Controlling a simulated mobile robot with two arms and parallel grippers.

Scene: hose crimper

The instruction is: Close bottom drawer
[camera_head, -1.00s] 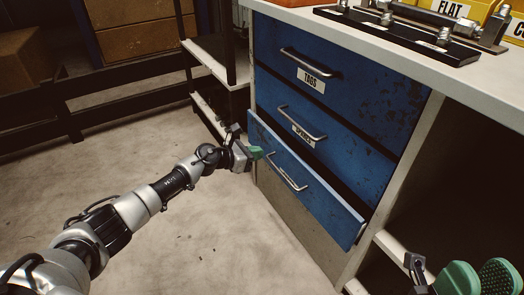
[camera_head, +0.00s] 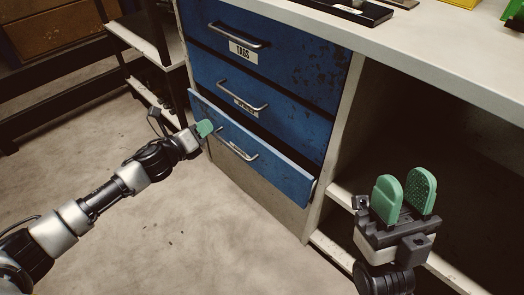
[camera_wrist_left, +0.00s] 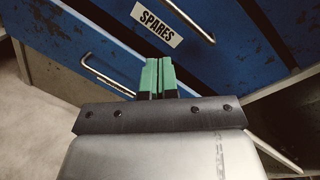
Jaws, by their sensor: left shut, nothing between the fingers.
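The blue bottom drawer (camera_head: 260,155) stands partly open below two other blue drawers. Its bar handle (camera_head: 238,151) runs along its front. My left gripper (camera_head: 206,128) is shut and empty at the left end of this drawer's front; whether it touches cannot be told. My right gripper (camera_head: 405,195) is open and empty, in front of the open shelf bay to the right.
The middle drawer (camera_head: 250,100) and the TAGS drawer (camera_head: 262,45) above look closed. A worktop (camera_head: 430,65) with a black tray (camera_head: 355,10) is over them. A dark rack (camera_head: 150,60) stands to the left. The concrete floor (camera_head: 170,235) in front is clear.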

